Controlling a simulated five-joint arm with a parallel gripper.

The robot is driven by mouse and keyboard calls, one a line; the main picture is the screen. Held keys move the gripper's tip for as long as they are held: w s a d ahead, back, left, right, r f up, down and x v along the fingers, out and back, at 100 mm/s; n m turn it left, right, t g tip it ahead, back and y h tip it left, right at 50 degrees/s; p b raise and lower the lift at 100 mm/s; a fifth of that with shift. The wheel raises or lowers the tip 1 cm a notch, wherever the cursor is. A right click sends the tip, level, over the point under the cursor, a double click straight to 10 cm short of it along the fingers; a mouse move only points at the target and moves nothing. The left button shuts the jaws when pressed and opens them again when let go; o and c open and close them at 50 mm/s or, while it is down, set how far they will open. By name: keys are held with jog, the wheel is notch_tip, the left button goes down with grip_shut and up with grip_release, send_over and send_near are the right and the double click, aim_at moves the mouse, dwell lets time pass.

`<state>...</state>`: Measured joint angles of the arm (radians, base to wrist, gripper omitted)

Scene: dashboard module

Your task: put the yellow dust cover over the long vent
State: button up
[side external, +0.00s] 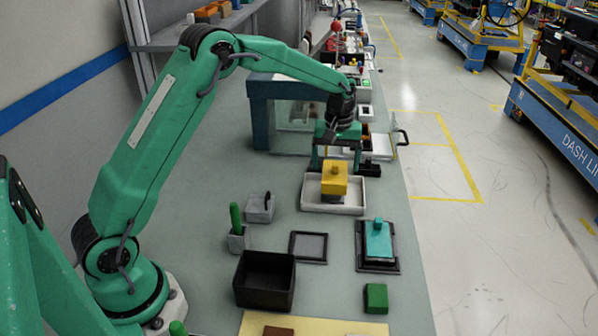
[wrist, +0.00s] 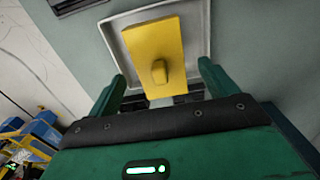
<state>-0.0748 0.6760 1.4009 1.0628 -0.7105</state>
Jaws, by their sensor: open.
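The yellow dust cover (side external: 334,180), a block with a small knob on top, is in the white tray (side external: 313,206) at the middle of the work surface. In the wrist view the cover (wrist: 150,42) lies tilted across the tray, its knob facing me. A dark slatted part (wrist: 185,99) shows partly beyond the cover's near end; I cannot tell whether it is the long vent. My gripper (side external: 337,165) is open and empty, just behind and above the cover. In the wrist view its fingers (wrist: 162,75) stand apart, either side of the cover's near end.
A teal knobbed block (side external: 378,240) sits on a dark-framed panel at the right. A flat framed panel (side external: 309,246), a black open box (side external: 265,282) and a green block (side external: 376,298) are nearer. A blue-framed clear enclosure (side external: 262,115) stands behind left.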

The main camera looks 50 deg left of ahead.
aim_at(334, 165)
notch_tip(334, 165, up, 4)
jog(key=shift+r, duration=0.1)
dwell(0.7)
jog(key=shift+s+r, duration=0.25)
jog(key=shift+r, duration=0.15)
jog(key=s+d+r+m+t, duration=0.3)
jog(key=s+r+m, duration=0.2)
jog(key=s+r, duration=0.9)
jog(key=s+d+f+m+t, duration=0.1)
jog(key=s+f+m+t, duration=0.1)
jog(key=s, duration=1.5)
jog(key=shift+s+f+m+t, duration=0.3)
jog(key=shift+s+f+m, duration=0.05)
jog(key=shift+f+m, duration=0.6)
